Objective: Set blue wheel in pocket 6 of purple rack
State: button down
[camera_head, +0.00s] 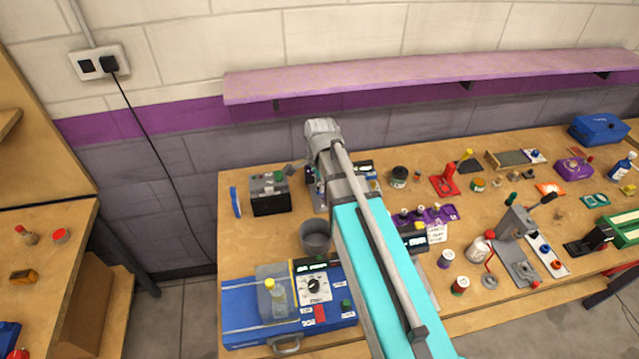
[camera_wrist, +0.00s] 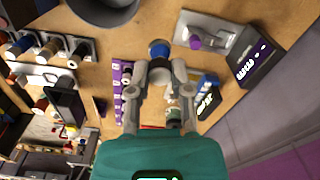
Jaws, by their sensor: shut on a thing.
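My gripper (camera_wrist: 160,72) is shut on the blue wheel (camera_wrist: 158,48), which shows at its fingertips in the wrist view. A narrow purple strip with white labels (camera_wrist: 118,82), which looks like the purple rack, lies just left of the fingers. It is partly hidden by them, and I cannot make out its pocket numbers. The wheel is apart from the strip in this view; its height above the table is unclear. In the head view my arm covers the fingertips and the wheel.
A grey bin (camera_head: 316,236) and a blue case (camera_head: 240,312) stand left of my arm. A purple holder (camera_head: 447,212) with several pieces stands to its right.

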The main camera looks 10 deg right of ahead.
notch_tip(320, 180, up, 6)
jog(key=p, duration=0.5)
jog(key=shift+f, duration=0.2)
jog(key=shift+s+f, duration=0.1)
dwell(0.3)
